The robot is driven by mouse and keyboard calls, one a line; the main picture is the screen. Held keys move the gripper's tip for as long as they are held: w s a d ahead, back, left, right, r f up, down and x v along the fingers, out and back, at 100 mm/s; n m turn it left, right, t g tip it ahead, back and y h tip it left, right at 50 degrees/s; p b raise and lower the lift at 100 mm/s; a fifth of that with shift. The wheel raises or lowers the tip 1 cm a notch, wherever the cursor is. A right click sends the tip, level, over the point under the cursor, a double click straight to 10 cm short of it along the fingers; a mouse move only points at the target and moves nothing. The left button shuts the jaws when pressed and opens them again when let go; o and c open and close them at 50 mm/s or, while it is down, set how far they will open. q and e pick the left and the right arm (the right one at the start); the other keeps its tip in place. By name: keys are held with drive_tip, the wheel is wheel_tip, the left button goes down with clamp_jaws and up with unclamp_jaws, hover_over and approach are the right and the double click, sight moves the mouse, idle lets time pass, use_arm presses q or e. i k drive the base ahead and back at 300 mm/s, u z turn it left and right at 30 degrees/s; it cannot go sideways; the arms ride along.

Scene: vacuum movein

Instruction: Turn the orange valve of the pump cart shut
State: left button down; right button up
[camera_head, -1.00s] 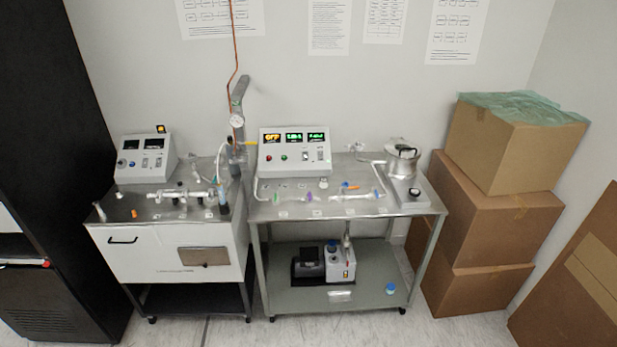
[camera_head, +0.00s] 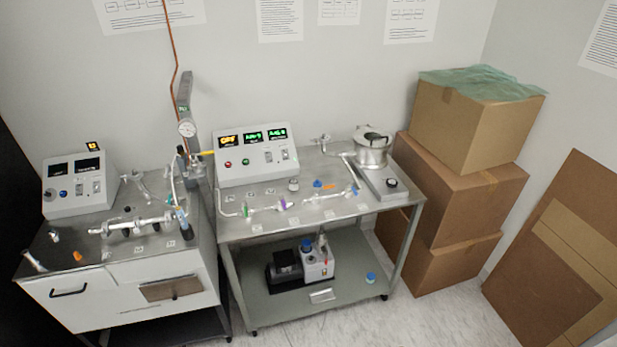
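The pump cart (camera_head: 240,232), a metal table with a lower shelf, stands in the middle of the view. A small orange piece (camera_head: 329,186) lies on its top beside a small blue piece (camera_head: 317,183). It may be the orange valve, but it is too small to tell its shape or position. A glass line with green, purple and blue parts (camera_head: 265,208) runs along the front of the top. A pump (camera_head: 316,264) sits on the lower shelf. Neither of my grippers is in view.
A left cart (camera_head: 130,300) holds glassware, a control box (camera_head: 80,185) and an orange piece (camera_head: 77,256). A display box (camera_head: 255,160) and a metal pot (camera_head: 371,150) stand on the pump cart. Stacked cardboard boxes (camera_head: 450,205) stand right; floor shows in front of them.

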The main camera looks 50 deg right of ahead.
sight(325, 188)
drive_tip(key=z, duration=0.5)
drive_tip(key=i, duration=0.85)
drive_tip(key=z, duration=0.75)
